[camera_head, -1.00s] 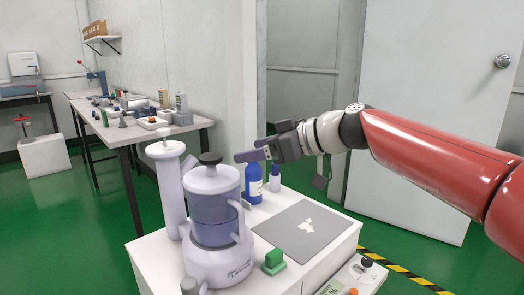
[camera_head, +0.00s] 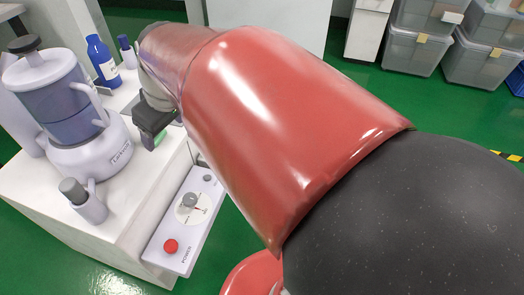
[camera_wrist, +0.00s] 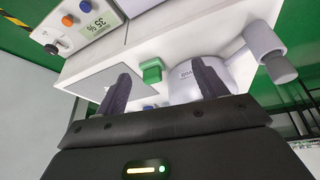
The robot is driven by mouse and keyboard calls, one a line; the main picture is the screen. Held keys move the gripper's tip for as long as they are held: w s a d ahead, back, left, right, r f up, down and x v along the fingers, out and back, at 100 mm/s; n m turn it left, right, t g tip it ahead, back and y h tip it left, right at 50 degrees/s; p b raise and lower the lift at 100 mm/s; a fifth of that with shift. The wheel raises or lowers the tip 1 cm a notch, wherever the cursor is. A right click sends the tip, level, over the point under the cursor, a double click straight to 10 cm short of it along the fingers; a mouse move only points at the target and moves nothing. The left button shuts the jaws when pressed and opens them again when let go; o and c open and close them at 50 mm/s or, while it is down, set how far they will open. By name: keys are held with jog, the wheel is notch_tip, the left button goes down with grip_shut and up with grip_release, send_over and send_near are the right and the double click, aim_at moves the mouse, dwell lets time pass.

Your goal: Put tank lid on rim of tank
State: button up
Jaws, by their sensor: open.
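The tank (camera_head: 70,112) is a bluish see-through vessel on a pale lavender base with side handles. The tank lid (camera_head: 38,66), pale with a dark knob, appears to rest on top of the tank; whether it sits flush on the rim cannot be told. My gripper (camera_wrist: 163,76) is open, with its two dark fingers apart and nothing held. In the wrist view it points toward the white stand, with a green block (camera_wrist: 151,72) and the pale tank base (camera_wrist: 184,84) beyond the fingers.
A blue bottle (camera_head: 102,62) stands behind the tank. A small grey-capped side vessel (camera_head: 88,202) is at its front. A control box (camera_head: 187,222) with a red button and dial is at the stand's right side. Grey bins (camera_head: 420,48) stand at the back right.

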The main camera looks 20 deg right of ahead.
jog(key=s+d+f+m+t+h, duration=0.1)
jog(key=s+d+m, duration=0.6)
jog(key=s+d, duration=0.8)
jog(key=shift+f+h, duration=0.7)
jog(key=shift+f, duration=0.05)
jog(key=shift+d+r, duration=0.1)
notch_tip(320, 180, up, 5)
jog(key=p, duration=0.5)
jog(key=shift+r, duration=0.1)
